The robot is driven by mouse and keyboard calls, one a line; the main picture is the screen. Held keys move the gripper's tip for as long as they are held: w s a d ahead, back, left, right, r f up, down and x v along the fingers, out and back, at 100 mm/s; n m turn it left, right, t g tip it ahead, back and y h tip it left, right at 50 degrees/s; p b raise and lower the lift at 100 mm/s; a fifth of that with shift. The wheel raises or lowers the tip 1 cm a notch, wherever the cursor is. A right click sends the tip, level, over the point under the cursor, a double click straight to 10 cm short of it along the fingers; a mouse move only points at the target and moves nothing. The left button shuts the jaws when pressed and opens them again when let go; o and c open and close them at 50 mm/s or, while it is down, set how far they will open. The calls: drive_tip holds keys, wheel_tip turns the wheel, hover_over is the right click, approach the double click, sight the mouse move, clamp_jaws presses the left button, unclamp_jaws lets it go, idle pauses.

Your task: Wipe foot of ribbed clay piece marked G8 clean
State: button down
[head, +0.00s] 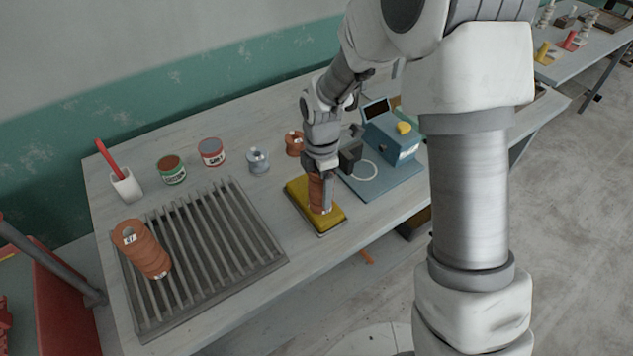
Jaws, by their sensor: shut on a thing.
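My gripper (323,180) points down over the yellow sponge (333,218) and is shut on a ribbed reddish-brown clay piece (316,196). The piece stands roughly upright with its lower end at the sponge's top. I cannot tell whether it presses on the sponge or is just above it. A small pale mark shows low on the piece, too small to read, so I cannot confirm G8. The sponge lies in a shallow tray near the table's front edge. My gripper hides part of the piece.
Tins (172,170), a grey spool-like piece (258,161) and a brown one (294,143) stand behind. A blue-grey device (393,140) stands close on the right.

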drive_tip(key=shift+s+d, duration=0.3)
drive_tip(key=shift+s, duration=0.15)
drive_tip(key=shift+w+a, duration=0.1)
drive_tip(key=shift+w+a+p, duration=0.1)
drive_tip(key=shift+w+a, duration=0.6)
drive_tip(key=shift+w, duration=0.35)
drive_tip(key=shift+w+a+p, duration=0.15)
drive_tip(key=shift+w+a, duration=0.6)
drive_tip(key=shift+w, duration=0.35)
drive_tip(key=shift+w+a+p, duration=0.1)
drive_tip(key=shift+w+a, duration=0.6)
drive_tip(key=shift+w, duration=0.35)
drive_tip(key=shift+r, duration=0.15)
wheel_tip(320, 180, up, 7)
drive_tip(key=p, duration=0.4)
drive_tip(key=shift+p, duration=0.35)
